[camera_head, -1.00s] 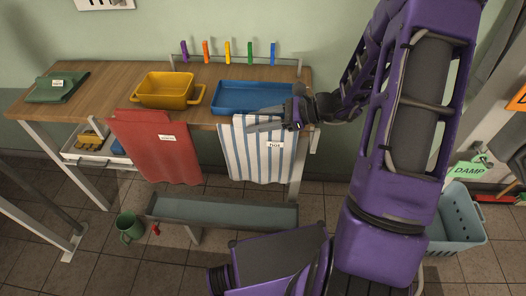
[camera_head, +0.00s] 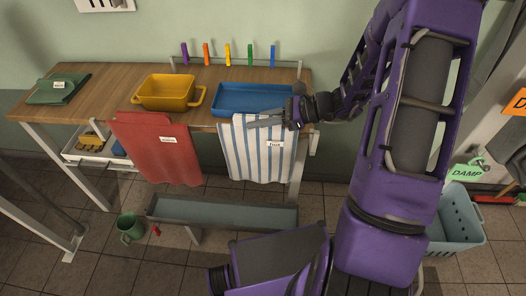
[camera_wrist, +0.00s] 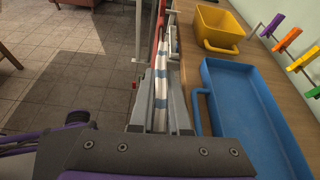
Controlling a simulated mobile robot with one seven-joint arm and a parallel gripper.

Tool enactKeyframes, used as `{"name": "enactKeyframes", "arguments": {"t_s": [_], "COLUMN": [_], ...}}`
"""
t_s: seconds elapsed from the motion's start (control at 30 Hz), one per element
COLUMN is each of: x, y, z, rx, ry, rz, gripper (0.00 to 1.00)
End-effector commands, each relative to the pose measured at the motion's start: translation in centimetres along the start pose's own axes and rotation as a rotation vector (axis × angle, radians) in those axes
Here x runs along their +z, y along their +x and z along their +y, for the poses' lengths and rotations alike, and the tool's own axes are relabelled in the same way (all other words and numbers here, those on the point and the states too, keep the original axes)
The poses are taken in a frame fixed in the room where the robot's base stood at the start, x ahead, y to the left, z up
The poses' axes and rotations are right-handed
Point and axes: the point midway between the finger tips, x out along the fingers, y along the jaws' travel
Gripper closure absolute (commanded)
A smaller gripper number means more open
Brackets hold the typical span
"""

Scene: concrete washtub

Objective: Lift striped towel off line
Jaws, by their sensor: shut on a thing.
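The striped towel (camera_head: 257,153), white with blue stripes and a small white label, hangs at the front edge of the table below the blue tray (camera_head: 252,97). My gripper (camera_head: 262,122) is at the towel's top edge, reaching in from the right. In the wrist view the two grey fingers (camera_wrist: 160,108) lie on either side of the towel's folded top (camera_wrist: 160,80), shut on it. The line itself is hard to make out behind the towel and fingers.
A red towel (camera_head: 160,150) hangs just left. A yellow tub (camera_head: 166,91) and the blue tray stand on the table (camera_head: 115,88) close behind. A grey trough (camera_head: 222,212) lies below. A blue-grey basket (camera_head: 458,215) with a DAMP sign (camera_head: 466,172) stands at right.

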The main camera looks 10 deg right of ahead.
Motion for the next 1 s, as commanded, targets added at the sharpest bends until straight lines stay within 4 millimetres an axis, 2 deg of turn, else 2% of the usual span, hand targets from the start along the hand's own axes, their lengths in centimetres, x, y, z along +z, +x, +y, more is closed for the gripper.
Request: {"name": "enactKeyframes", "arguments": {"t_s": [1.0], "x": [1.4], "y": [-0.5], "z": [-0.1], "rx": [0.012], "ry": [0.029], "rz": [0.0], "gripper": [1.0]}}
